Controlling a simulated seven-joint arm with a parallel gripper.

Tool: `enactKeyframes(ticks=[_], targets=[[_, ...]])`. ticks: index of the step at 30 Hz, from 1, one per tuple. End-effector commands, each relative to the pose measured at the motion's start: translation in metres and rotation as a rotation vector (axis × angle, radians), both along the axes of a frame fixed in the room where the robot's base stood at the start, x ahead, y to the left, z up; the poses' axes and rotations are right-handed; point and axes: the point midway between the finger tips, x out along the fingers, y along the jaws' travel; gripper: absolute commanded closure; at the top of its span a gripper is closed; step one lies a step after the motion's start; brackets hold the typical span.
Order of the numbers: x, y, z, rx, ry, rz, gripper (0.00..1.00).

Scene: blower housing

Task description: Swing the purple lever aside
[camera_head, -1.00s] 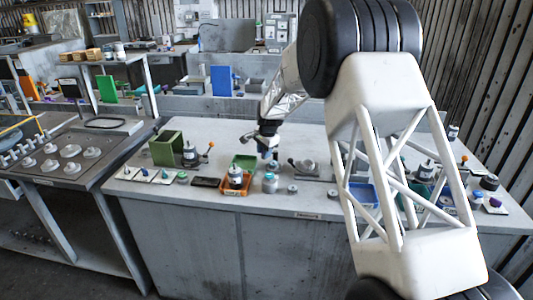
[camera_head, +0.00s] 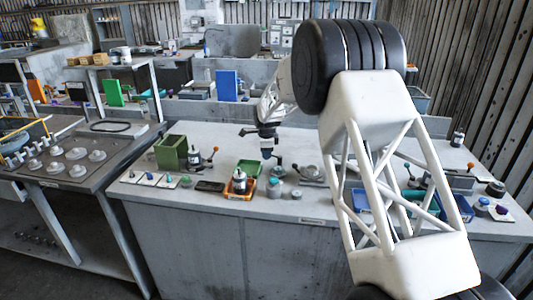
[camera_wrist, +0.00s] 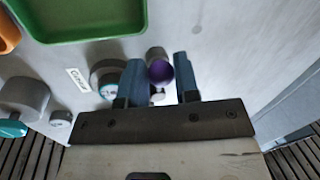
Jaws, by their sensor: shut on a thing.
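The purple lever's round knob (camera_wrist: 159,71) shows in the wrist view between the two blue-grey fingers of my gripper (camera_wrist: 160,78). My gripper is shut on it. A grey round part shows just behind the knob; most of the lever below it is hidden by the knob and fingers. In the head view my gripper (camera_head: 267,153) points down over the middle of the bench, behind a small teal-topped jar. The purple knob cannot be made out there.
In the wrist view a green tray (camera_wrist: 85,36) lies at upper left, with a teal-faced round part (camera_wrist: 110,84) close to the left finger. A grey cylinder (camera_wrist: 22,96) stands farther left. Bare bench top (camera_wrist: 235,50) lies to the right. An orange tray (camera_head: 240,194) sits left of my gripper.

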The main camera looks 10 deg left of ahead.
Motion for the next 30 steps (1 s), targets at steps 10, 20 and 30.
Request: enactKeyframes(ticks=[10, 20, 30], targets=[[0.0025, 0.0000, 0.0009, 0.001, -0.004, -0.015, 0.94], [0.0022, 0.0000, 0.0006, 0.000, -0.003, -0.014, 0.48], [0.0012, 0.0000, 0.0035, 0.000, -0.003, -0.014, 0.48]])
